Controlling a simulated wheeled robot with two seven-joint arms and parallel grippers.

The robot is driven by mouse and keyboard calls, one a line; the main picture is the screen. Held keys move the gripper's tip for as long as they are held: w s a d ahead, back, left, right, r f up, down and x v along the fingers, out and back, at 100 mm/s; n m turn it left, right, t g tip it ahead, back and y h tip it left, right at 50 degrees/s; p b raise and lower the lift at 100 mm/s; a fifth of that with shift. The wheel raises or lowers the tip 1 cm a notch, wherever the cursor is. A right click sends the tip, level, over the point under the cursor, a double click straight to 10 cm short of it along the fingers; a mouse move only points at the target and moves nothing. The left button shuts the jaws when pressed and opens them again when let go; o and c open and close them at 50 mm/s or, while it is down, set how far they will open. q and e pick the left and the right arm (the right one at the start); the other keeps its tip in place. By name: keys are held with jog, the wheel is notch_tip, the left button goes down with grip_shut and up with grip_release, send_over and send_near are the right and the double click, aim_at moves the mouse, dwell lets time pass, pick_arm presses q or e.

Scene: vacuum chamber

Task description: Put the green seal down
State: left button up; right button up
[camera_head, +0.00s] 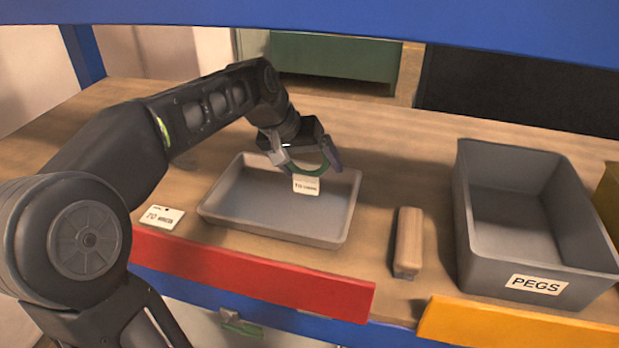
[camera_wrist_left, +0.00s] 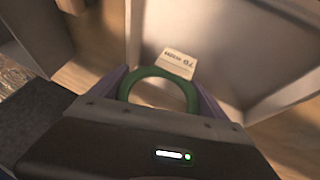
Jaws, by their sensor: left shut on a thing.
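The green seal (camera_head: 303,170) is a ring held between the fingers of my left gripper (camera_head: 307,160), above the back part of a shallow grey tray (camera_head: 230,218). In the left wrist view the green seal (camera_wrist_left: 158,84) shows as an open ring between the two fingers of my left gripper (camera_wrist_left: 160,92). A small white tag (camera_head: 306,185) with print appears just below the ring; it also shows in the left wrist view (camera_wrist_left: 178,63). I cannot tell whether the tag hangs from the seal. My right gripper is not in view.
A white printed card (camera_head: 162,217) lies left of the tray. A deep grey bin (camera_head: 480,250) labelled PEGS stands further right. Red (camera_head: 250,273) and orange (camera_head: 515,328) strips line the front edge.

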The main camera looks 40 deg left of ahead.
aim_at(305, 173)
pick_arm(q)
notch_tip(305, 173, down, 3)
jog(key=shift+f+p, duration=0.2)
jog(key=shift+p, duration=0.15)
jog(key=shift+f, duration=0.15)
jog(key=shift+f, duration=0.25)
jog(key=o, duration=1.2)
jog(key=shift+r, duration=0.1)
jog(key=shift+c, duration=0.2)
jog(key=shift+r, duration=0.15)
jog(key=b+v, duration=0.2)
jog(key=v, duration=1)
jog(key=shift+b, duration=0.3)
